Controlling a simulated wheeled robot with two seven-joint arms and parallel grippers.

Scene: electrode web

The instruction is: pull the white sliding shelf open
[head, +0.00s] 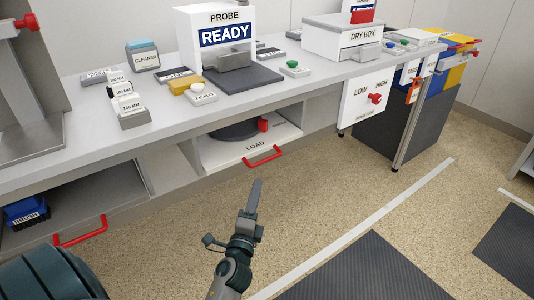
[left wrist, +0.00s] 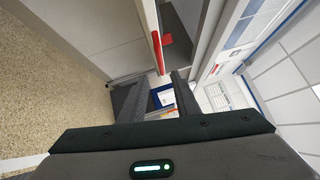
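The white sliding shelf (head: 232,157), labelled LOAD, sits in an opening under the bench. A red bar handle (head: 263,157) is on its front edge. A dark round piece (head: 236,130) with a red knob (head: 263,125) lies on the shelf. My left gripper (head: 256,184) is below and in front of the handle, apart from it, and seen edge-on in the head view. In the left wrist view its two fingers (left wrist: 166,92) stand apart with nothing held between them. A red bar (left wrist: 157,52) shows just beyond the fingers there. My right gripper is not in view.
A grey lower compartment at the left has another red handle (head: 81,231) and a blue brush box (head: 27,212). A white LOW/HIGH panel (head: 366,98) with a red knob hangs to the right. The speckled floor (head: 330,185) before the shelf is clear.

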